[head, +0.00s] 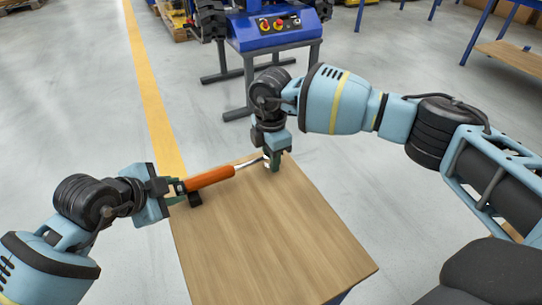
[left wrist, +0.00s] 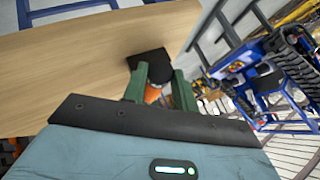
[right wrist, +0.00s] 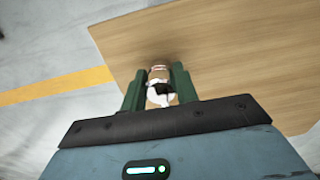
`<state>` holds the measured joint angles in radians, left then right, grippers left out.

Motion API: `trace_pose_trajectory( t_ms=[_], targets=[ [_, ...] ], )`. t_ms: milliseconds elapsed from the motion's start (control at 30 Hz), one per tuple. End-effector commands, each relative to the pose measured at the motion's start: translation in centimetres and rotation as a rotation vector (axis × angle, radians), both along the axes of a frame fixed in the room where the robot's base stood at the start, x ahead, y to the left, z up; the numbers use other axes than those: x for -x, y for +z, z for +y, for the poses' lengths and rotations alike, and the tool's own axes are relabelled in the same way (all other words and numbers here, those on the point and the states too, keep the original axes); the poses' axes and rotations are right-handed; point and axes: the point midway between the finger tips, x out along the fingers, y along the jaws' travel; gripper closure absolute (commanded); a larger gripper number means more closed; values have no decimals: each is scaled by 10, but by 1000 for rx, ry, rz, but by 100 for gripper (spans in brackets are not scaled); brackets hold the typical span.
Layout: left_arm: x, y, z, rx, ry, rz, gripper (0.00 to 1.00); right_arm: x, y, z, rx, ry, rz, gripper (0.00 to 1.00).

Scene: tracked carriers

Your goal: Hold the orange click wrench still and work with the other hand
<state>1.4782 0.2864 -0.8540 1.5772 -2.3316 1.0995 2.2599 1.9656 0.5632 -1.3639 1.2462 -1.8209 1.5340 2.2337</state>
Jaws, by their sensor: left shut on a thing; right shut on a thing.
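The orange click wrench (head: 210,177) lies level near the far left edge of the table, its orange handle to the left and its silver shaft running right. My left gripper (head: 181,188) is shut on the handle's left end. In the left wrist view a bit of the orange handle (left wrist: 152,94) shows between the fingers. My right gripper (head: 272,161) points down at the table's far corner, at the shaft's end. It is shut on a small tan and white piece with a dark part (right wrist: 159,86). I cannot tell whether this piece is the wrench's head or separate.
The wooden table (head: 265,240) is bare in its middle and near part. A small black block (head: 194,200) is beside my left gripper at the table's left edge. A blue machine on a stand (head: 270,30) is beyond the table, across open floor.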

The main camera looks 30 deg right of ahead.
Motion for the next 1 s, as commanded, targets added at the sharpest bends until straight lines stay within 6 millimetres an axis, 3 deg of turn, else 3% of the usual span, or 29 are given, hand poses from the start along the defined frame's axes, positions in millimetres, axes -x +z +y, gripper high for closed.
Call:
trace_pose_trajectory(
  t_ms=[267,533,800,833,900,1000],
  targets=[
    [0,0,1,-1,1,-13,90,0,0,-1,2,-1,-1,100],
    [3,-3,0,1,0,-197,90,0,0,-1,2,-1,-1,100],
    [2,-1,1,-1,2,-222,90,0,1,-1,2,-1,-1,100],
    [2,-1,1,-1,2,-222,69,0,1,-1,2,-1,-1,100],
    [2,-2,1,0,1,-221,62,0,0,-1,2,-1,-1,100],
    [3,-2,1,0,1,-220,62,0,0,-1,2,-1,-1,100]
  ],
)
